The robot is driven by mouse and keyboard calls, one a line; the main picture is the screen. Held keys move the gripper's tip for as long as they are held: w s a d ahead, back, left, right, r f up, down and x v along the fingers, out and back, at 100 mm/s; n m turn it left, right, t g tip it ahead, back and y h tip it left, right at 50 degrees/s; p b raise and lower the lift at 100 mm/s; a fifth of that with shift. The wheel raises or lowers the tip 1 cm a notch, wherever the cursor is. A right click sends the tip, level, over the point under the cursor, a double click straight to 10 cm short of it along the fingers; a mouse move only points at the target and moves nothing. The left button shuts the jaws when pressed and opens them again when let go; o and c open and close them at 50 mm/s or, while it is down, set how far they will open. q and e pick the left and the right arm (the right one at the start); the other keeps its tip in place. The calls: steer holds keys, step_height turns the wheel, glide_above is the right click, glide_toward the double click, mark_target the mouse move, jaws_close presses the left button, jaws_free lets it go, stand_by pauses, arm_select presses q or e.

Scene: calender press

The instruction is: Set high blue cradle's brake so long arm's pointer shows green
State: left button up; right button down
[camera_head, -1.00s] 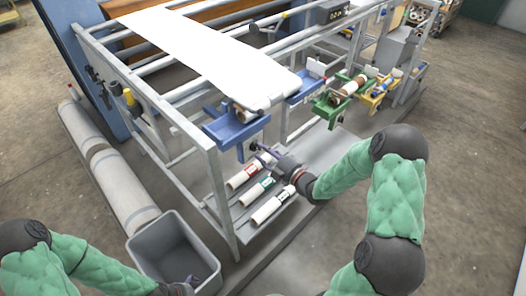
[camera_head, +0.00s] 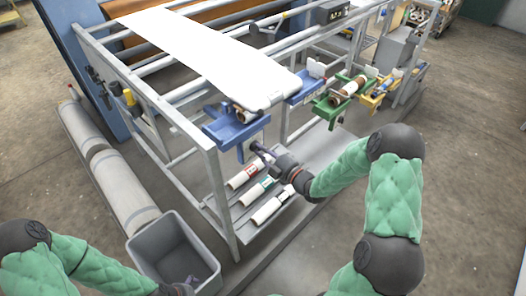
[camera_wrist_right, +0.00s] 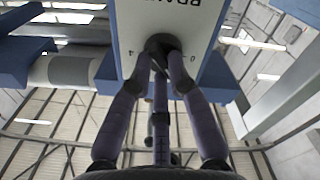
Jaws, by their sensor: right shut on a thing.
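The high blue cradle (camera_head: 226,130) is on the near end of the frame, under the end of the white web. A white brake plate (camera_wrist_right: 165,18), lettered upside down with part of "BRA" and the digits 4 and 0, fills the top of the right wrist view. My right gripper (camera_head: 258,149) is at the cradle's underside. In the wrist view its fingers (camera_wrist_right: 162,55) are closed around a dark brake knob (camera_wrist_right: 161,42) on the plate. My left gripper (camera_head: 193,282) is low by the grey bin, its fingers too small to judge. I cannot make out the long arm's pointer or a green mark.
Several labelled white rolls (camera_head: 266,211) lie on the lower shelf below the right gripper. A second blue cradle (camera_head: 306,90), a green one (camera_head: 330,108) and a yellow one (camera_head: 372,103) stand to the right. A grey bin (camera_head: 148,250) is at lower left.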

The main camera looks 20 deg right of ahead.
steer(key=shift+f+m, duration=0.1)
steer(key=shift+m, duration=3.5)
steer(key=c, duration=1.2)
jaws_free()
steer(key=shift+d, duration=0.1)
steer(key=v, duration=1.2)
